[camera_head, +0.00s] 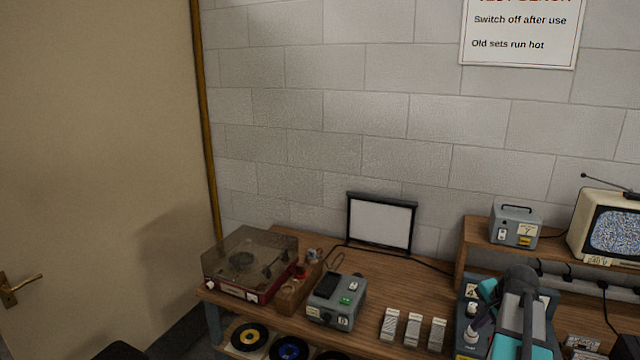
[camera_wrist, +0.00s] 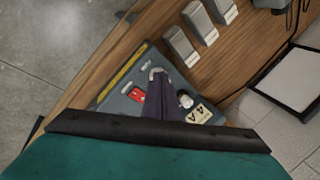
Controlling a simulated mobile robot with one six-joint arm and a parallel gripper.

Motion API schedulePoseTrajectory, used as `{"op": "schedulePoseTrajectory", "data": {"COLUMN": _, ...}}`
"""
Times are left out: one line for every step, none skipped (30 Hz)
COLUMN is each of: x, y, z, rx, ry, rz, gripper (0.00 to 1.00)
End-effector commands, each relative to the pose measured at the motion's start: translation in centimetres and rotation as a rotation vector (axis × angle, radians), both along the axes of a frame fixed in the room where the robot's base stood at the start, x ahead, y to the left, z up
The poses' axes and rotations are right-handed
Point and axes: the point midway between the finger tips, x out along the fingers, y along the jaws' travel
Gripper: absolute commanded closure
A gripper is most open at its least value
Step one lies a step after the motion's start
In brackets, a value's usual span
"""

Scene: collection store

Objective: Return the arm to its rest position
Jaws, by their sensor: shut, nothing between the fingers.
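My arm reaches over the right part of the wooden bench in the head view. My gripper (camera_head: 470,338) points down at its end, with narrow dark purple fingers and pale tips. In the wrist view my gripper (camera_wrist: 157,73) is shut and empty, its fingers in front of a grey-blue panel box (camera_wrist: 128,105). That box has a red switch, a white knob and a "4 A" label. In the head view the box (camera_head: 466,284) is partly hidden behind my arm. I cannot tell whether the fingertips touch it.
A framed white screen (camera_head: 381,222) leans at the wall. A raised shelf holds a small meter box (camera_head: 515,228) and a television (camera_head: 606,228).

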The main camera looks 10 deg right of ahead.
Motion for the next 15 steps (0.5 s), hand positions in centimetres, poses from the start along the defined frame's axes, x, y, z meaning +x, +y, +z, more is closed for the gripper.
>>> {"op": "schedulePoseTrajectory", "data": {"x": 0.3, "y": 1.7, "z": -1.8, "rx": 0.005, "ry": 0.022, "rz": 0.037, "gripper": 1.00}}
{"op": "schedulePoseTrajectory", "data": {"x": 0.5, "y": 2.5, "z": -2.7, "rx": 0.007, "ry": 0.033, "rz": 0.060, "gripper": 1.00}}
{"op": "schedulePoseTrajectory", "data": {"x": 0.7, "y": 3.6, "z": -3.8, "rx": 0.009, "ry": 0.048, "rz": 0.088, "gripper": 1.00}}
{"op": "schedulePoseTrajectory", "data": {"x": 0.9, "y": 4.4, "z": -4.7, "rx": 0.011, "ry": 0.059, "rz": 0.109, "gripper": 1.00}}
{"op": "schedulePoseTrajectory", "data": {"x": 1.0, "y": 5.2, "z": -5.6, "rx": 0.012, "ry": 0.070, "rz": 0.132, "gripper": 1.00}}
{"op": "schedulePoseTrajectory", "data": {"x": 1.1, "y": 6.3, "z": -6.8, "rx": 0.014, "ry": 0.086, "rz": 0.160, "gripper": 1.00}}
{"op": "schedulePoseTrajectory", "data": {"x": 1.2, "y": 7.2, "z": -7.6, "rx": 0.015, "ry": 0.097, "rz": 0.183, "gripper": 1.00}}
{"op": "schedulePoseTrajectory", "data": {"x": 1.2, "y": 8.0, "z": -8.4, "rx": 0.016, "ry": 0.109, "rz": 0.205, "gripper": 1.00}}
{"op": "schedulePoseTrajectory", "data": {"x": 1.2, "y": 9.1, "z": -9.6, "rx": 0.017, "ry": 0.123, "rz": 0.233, "gripper": 1.00}}
{"op": "schedulePoseTrajectory", "data": {"x": 1.2, "y": 10.0, "z": -10.4, "rx": 0.018, "ry": 0.135, "rz": 0.256, "gripper": 1.00}}
{"op": "schedulePoseTrajectory", "data": {"x": 1.2, "y": 10.8, "z": -11.2, "rx": 0.020, "ry": 0.146, "rz": 0.279, "gripper": 1.00}}
{"op": "schedulePoseTrajectory", "data": {"x": 1.1, "y": 12.0, "z": -12.3, "rx": 0.022, "ry": 0.159, "rz": 0.308, "gripper": 1.00}}
{"op": "schedulePoseTrajectory", "data": {"x": 1.0, "y": 12.8, "z": -13.1, "rx": 0.024, "ry": 0.172, "rz": 0.331, "gripper": 1.00}}
{"op": "schedulePoseTrajectory", "data": {"x": 1.0, "y": 13.7, "z": -13.9, "rx": 0.024, "ry": 0.182, "rz": 0.354, "gripper": 1.00}}
{"op": "schedulePoseTrajectory", "data": {"x": 0.8, "y": 14.8, "z": -14.9, "rx": 0.026, "ry": 0.198, "rz": 0.384, "gripper": 1.00}}
